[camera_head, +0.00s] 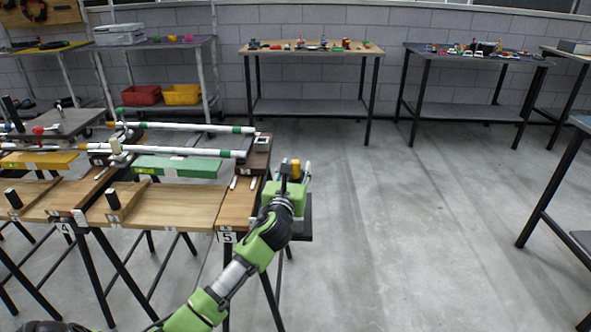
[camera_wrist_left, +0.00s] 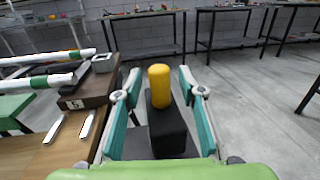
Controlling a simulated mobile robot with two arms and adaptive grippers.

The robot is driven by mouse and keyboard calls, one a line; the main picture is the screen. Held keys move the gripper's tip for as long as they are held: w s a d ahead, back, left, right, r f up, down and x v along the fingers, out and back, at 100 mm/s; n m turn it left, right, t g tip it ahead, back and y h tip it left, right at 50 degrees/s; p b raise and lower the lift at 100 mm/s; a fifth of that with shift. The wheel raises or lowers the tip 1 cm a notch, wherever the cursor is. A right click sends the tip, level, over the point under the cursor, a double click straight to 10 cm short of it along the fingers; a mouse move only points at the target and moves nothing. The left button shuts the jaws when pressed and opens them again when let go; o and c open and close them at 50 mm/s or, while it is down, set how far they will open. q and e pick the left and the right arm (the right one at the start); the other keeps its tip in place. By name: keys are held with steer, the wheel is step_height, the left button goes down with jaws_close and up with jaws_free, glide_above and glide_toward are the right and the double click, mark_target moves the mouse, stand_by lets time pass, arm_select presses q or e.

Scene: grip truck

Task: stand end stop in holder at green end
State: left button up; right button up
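The end stop, a black block with a yellow rounded top, shows in the head view (camera_head: 295,169) beyond my left gripper (camera_head: 288,182). In the left wrist view the end stop (camera_wrist_left: 160,85) stands upright between the two teal fingers of my left gripper (camera_wrist_left: 158,100). The fingers are spread, with a gap at the left; whether the right one touches is unclear. A grey square holder (camera_head: 262,144) sits on a dark block at the table's right end, near the green-banded rod ends; it also shows in the left wrist view (camera_wrist_left: 104,63). My right gripper is not in view.
The wooden trestle table (camera_head: 180,203) carries white rods (camera_head: 190,127) with green bands, a green block (camera_head: 178,166) and black pegs. Two pale strips (camera_wrist_left: 88,123) lie near its right end. Open floor (camera_head: 400,220) is to the right. Other tables stand along the wall.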

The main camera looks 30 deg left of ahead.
arm_select(q)
steer(key=shift+f, duration=0.1)
steer(key=shift+s+d, duration=0.1)
steer(key=shift+s, duration=0.15)
steer(key=v, duration=1.1)
steer(key=shift+s+d, duration=0.1)
steer(key=shift+s, duration=0.1)
